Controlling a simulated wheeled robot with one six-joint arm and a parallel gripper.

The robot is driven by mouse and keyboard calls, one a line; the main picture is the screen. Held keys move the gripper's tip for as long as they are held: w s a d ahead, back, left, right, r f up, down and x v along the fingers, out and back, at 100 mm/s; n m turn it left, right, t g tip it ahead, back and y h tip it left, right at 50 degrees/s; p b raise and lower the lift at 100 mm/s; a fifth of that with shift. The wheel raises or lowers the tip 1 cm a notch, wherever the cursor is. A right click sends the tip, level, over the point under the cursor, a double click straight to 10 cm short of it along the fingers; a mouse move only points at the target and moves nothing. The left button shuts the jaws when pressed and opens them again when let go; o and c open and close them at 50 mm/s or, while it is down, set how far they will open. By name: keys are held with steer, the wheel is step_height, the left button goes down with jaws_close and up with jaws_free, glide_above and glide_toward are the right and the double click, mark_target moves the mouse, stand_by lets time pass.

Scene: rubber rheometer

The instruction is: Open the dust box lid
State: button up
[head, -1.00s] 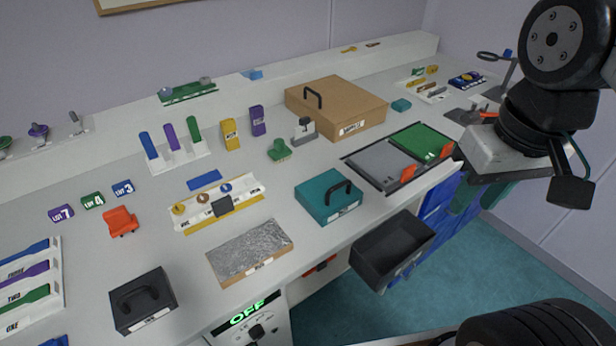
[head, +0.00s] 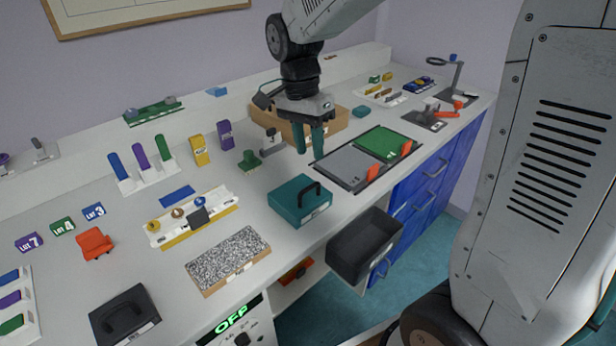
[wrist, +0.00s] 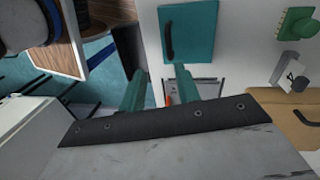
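Three boxes have arched black handles on top: a teal box (head: 300,208) at the front middle of the counter, a black box (head: 112,312) at the front left, and a brown box (head: 338,124) at the back. All look closed. Their labels are too small to read, so I cannot tell which is the dust box. My gripper (head: 310,154) hangs fingers down above the counter, behind the teal box and in front of the brown one. Its two teal fingers are apart and empty. In the wrist view, the teal box (wrist: 190,30) lies beyond the fingertips.
An open black bin (head: 366,245) hangs at the counter's front edge. A grey and green panel (head: 360,160) with orange tabs lies right of the teal box. A speckled slab (head: 228,260) and a white rack (head: 190,220) stand to its left. Blue drawers (head: 425,190) are below.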

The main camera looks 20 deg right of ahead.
steer(key=shift+m, duration=0.6)
step_height(320, 180, down, 9)
steer(key=shift+w+f, duration=0.1)
jaws_close()
